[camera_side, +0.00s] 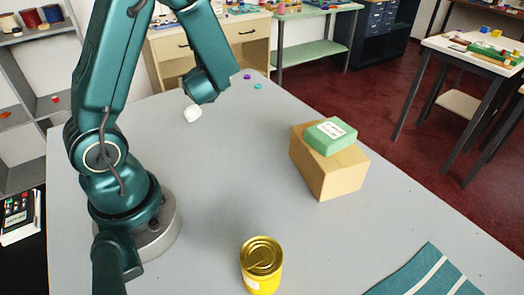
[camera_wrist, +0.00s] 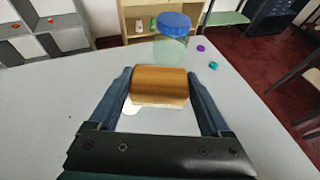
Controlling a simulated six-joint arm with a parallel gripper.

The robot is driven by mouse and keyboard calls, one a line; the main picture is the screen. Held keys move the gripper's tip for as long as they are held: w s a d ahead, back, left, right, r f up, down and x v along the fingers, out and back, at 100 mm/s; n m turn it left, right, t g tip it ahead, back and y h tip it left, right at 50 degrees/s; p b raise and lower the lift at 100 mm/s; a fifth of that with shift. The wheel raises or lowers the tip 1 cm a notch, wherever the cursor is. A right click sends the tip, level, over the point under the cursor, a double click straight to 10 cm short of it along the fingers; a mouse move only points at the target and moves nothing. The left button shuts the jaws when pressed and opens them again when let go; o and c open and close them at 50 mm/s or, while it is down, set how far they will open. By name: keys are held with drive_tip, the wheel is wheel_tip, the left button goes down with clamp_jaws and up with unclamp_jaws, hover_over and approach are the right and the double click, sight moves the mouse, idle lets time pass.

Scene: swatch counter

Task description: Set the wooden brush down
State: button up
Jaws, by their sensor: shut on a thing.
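The wooden brush (camera_wrist: 160,82) is a brown wooden block with a pale lower edge that looks like bristles. My gripper (camera_wrist: 160,77) is shut on it, with one dark blue finger against each end. In the wrist view the grey table lies around and beyond the brush. I cannot tell whether its bristles touch the table. In the side view the gripper and brush are hidden behind my own arm.
A blue-lidded jar (camera_wrist: 172,42) stands just beyond the brush. A small white object (camera_side: 193,113) lies nearby. A green packet (camera_side: 330,135) sits on a cardboard box (camera_side: 328,172) at right. A yellow can (camera_side: 262,268) stands in front. The table's middle (camera_side: 235,180) is clear.

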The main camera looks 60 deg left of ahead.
hover_over(250, 125)
wheel_tip(250, 125, down, 6)
drive_tip(key=shift+f, duration=2.1)
drive_tip(key=shift+f, duration=0.15)
drive_tip(key=o, duration=1.2)
